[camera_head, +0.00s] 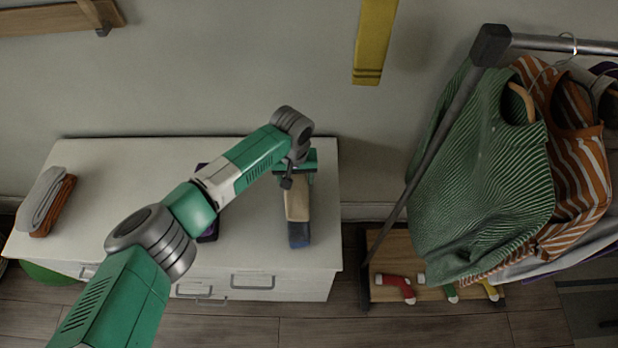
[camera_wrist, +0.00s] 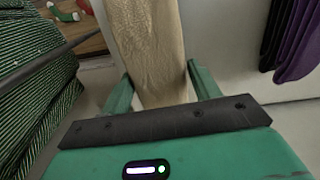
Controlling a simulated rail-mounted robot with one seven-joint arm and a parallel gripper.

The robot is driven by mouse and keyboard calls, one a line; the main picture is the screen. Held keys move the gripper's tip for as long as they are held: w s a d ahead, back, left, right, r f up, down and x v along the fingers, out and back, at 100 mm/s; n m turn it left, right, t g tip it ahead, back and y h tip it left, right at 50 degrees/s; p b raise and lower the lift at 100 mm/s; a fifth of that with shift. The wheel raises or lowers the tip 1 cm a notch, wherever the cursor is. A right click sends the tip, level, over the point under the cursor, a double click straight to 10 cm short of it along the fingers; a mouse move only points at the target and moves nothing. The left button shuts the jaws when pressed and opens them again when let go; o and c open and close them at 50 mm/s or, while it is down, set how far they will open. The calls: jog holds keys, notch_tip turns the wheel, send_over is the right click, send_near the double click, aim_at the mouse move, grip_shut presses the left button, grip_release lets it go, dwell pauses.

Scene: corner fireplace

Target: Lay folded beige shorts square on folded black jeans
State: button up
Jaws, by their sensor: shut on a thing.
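The folded beige shorts (camera_head: 297,204) are a long narrow bundle at the right end of the white dresser. My gripper (camera_head: 297,178) is shut on their far end. In the wrist view the beige cloth (camera_wrist: 152,45) runs between the two green fingers of my gripper (camera_wrist: 160,85). A dark black-and-purple folded stack (camera_head: 208,230) lies left of the shorts, mostly hidden behind my arm. In the wrist view a black folded piece (camera_wrist: 277,35) lies beside a purple one (camera_wrist: 303,42); the black one looks like the jeans.
A blue folded piece (camera_head: 299,240) shows at the shorts' near end; whether they touch is unclear. Grey (camera_head: 42,196) and brown (camera_head: 56,208) folded clothes lie at the dresser's left. A clothes rack (camera_head: 430,140) stands right.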

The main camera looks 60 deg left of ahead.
jog(key=shift+d+f+b, duration=0.1)
jog(key=shift+f+b, duration=1.85)
jog(key=shift+f, duration=0.05)
jog(key=shift+r, duration=0.15)
jog(key=shift+p, duration=0.35)
jog(key=shift+f+b, duration=0.35)
jog(key=shift+f, duration=0.3)
jog(key=o, duration=1.2)
jog(key=shift+c, duration=0.2)
jog(key=shift+r, duration=0.15)
notch_tip(320, 180, up, 8)
jog(key=shift+f+p, duration=0.2)
jog(key=shift+p, duration=0.35)
